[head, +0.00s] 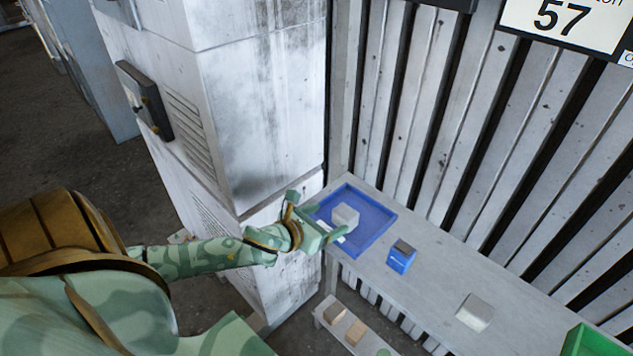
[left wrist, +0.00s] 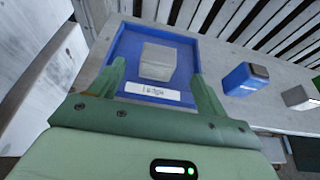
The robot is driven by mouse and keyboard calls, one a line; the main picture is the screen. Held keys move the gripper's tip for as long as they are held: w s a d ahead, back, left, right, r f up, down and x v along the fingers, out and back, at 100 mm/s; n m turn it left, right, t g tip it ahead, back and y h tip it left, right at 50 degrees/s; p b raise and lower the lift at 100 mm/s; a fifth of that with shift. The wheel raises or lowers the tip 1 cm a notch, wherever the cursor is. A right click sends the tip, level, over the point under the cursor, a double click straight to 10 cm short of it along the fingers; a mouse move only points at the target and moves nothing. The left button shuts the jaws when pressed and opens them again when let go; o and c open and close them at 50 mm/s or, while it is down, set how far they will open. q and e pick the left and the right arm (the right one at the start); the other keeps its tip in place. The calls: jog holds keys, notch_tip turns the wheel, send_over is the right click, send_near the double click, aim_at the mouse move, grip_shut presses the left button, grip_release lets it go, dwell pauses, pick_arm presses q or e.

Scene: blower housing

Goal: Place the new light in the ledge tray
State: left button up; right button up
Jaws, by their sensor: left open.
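The ledge tray (head: 375,213) is a shallow blue tray at the left end of the grey ledge. Its front label reads "ledge" in the left wrist view (left wrist: 185,41). A pale grey block (head: 345,216), possibly the new light, sits inside the tray, and it also shows in the left wrist view (left wrist: 158,62). My left gripper (head: 318,218) is open at the tray's near-left side. In the left wrist view its fingers (left wrist: 158,76) stand apart on either side of the block's near part, with gaps visible. My right gripper is not in view.
A blue box with a dark top (head: 401,257) stands right of the tray. A grey block (head: 474,312) lies farther right, and a green container (head: 592,342) is at the lower right corner. A lower shelf holds tan blocks (head: 355,332). A tall grey cabinet (head: 262,110) stands left of the ledge.

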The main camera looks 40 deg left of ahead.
pick_arm(q)
jog(key=shift+v, duration=1.75)
jog(key=shift+f, duration=0.1)
jog(key=s+a+f+n+g+y, duration=0.1)
jog(key=s+f+n+g, duration=0.1)
jog(key=s+f+n, duration=0.5)
jog(key=s+a+f+n+g+y, duration=0.15)
jog(key=f+n, duration=0.35)
jog(key=f, duration=0.6)
jog(key=s+a+f+n+g, duration=0.1)
jog(key=s+f+n+g, duration=0.2)
jog(key=s+f+n, duration=0.45)
jog(key=s+d+f+n+g, duration=0.2)
jog(key=s+d+f+n, duration=0.2)
jog(key=s, duration=0.3)
jog(key=s+d+f+n+g+h, duration=0.1)
jog(key=s+d+f+n, duration=0.3)
jog(key=s+f+n, duration=0.1)
jog(key=s+d+f+n+g, duration=0.2)
jog(key=s+d+f+n, duration=0.2)
jog(key=s, duration=0.5)
jog(key=shift+s+d+f+n+g, duration=0.2)
jog(key=shift+s+f+n+g, duration=0.2)
jog(key=shift+f, duration=0.55)
notch_tip(320, 180, down, 6)
jog(key=b, duration=0.6)
jog(key=shift+s+f, duration=0.2)
jog(key=shift+s, duration=0.2)
